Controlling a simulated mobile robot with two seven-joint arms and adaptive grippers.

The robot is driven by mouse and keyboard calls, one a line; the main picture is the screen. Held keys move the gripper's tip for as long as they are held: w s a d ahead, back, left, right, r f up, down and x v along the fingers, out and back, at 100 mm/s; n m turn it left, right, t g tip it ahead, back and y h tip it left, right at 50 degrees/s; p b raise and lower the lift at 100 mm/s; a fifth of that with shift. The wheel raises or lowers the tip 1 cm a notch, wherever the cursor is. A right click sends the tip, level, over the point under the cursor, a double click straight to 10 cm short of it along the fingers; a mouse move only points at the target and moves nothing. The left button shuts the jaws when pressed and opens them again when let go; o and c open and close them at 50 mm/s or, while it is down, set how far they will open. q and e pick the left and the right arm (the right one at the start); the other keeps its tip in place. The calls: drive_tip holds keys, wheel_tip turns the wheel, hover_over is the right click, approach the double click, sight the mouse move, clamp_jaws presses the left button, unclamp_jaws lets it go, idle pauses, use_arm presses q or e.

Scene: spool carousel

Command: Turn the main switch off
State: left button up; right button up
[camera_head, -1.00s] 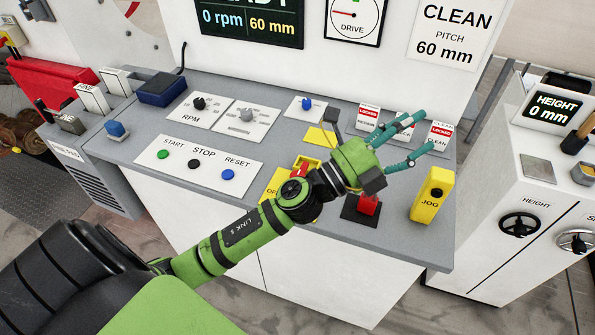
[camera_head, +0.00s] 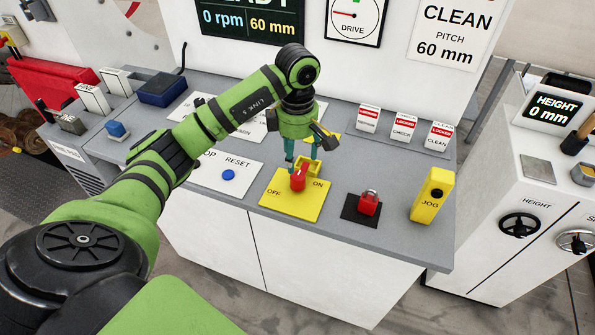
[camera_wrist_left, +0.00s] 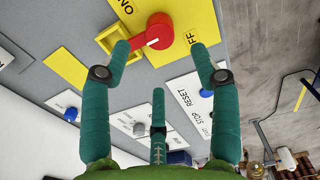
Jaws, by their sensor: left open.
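The main switch is a red handle (camera_head: 299,181) on a yellow plate (camera_head: 290,206) marked OFF at left and ON at right. A yellow bracket (camera_head: 312,167) stands just behind the handle. My left gripper (camera_head: 302,160) points down over the back of the plate, with its fingers open. In the left wrist view, the red handle (camera_wrist_left: 159,31) lies near and between two teal fingertips of the gripper (camera_wrist_left: 160,48). The handle's end is close to one fingertip; I cannot tell whether they touch. The third finger stands apart. My right gripper is not in view.
A red padlock (camera_head: 369,205) on a black pad and a yellow JOG box (camera_head: 432,195) stand to the right. Several LOCKED tags (camera_head: 404,127) stand behind them. The blue RESET button (camera_head: 228,174) is to the left. The console front by the plate is clear.

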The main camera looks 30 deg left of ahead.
sight(298, 176)
use_arm(q)
wheel_tip(298, 176, down, 6)
drive_tip(key=p, duration=0.2)
drive_tip(key=shift+d+r+p, duration=0.1)
drive_tip(key=shift+r+p, duration=0.05)
drive_tip(key=shift+p, duration=0.25)
drive_tip(key=shift+f, duration=0.55)
drive_tip(key=c, duration=1.2)
